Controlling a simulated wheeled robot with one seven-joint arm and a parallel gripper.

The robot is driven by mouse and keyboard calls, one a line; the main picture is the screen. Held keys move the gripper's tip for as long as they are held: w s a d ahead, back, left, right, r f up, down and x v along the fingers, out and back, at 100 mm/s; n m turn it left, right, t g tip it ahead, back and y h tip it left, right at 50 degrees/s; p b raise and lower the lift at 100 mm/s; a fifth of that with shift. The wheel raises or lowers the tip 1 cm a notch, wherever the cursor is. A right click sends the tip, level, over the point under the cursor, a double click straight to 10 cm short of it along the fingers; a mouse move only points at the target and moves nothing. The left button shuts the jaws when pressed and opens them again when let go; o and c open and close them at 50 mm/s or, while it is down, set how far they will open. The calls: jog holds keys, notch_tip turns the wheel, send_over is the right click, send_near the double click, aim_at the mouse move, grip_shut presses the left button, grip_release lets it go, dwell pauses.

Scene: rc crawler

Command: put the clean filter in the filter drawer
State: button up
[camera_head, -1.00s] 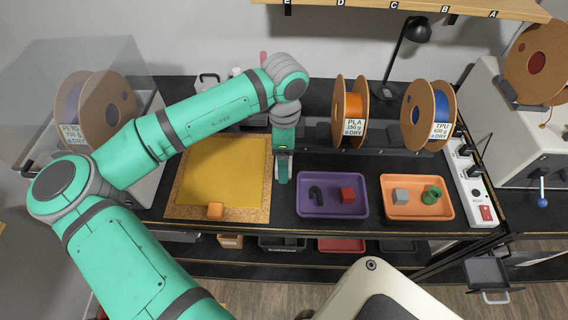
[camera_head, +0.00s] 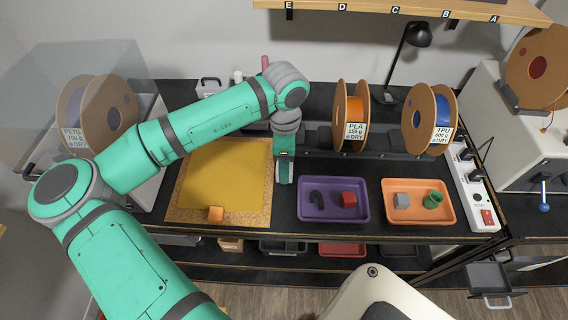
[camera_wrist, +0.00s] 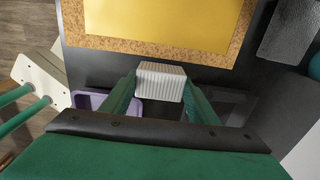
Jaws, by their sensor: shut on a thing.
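The clean filter (camera_wrist: 161,82) is a white ribbed block between my fingers in the wrist view. My gripper (camera_wrist: 160,95) is shut on it. In the head view my gripper (camera_head: 284,178) points down over the dark bench, between the yellow mat and the purple tray; the filter is hard to make out there. A small dark drawer (camera_head: 489,277) with a pale handle stands pulled open at the lower right, below bench height and well away from my gripper. It appears to be the filter drawer, and I see nothing in it.
A purple tray (camera_head: 333,217) holds a dark hook and a red cube. An orange tray (camera_head: 418,218) holds a grey cube and a green part. Spools stand behind; a power strip (camera_head: 468,185) lies along the right.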

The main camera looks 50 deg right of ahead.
jog(key=shift+r, duration=0.4)
jog(key=s+a+r, duration=0.7)
jog(key=a+r, duration=0.4)
jog(key=a, duration=0.1)
jog(key=shift+s+r, duration=0.25)
jog(key=shift+r, duration=0.15)
jog(key=shift+s+d, duration=0.15)
jog(key=shift+d, duration=0.05)
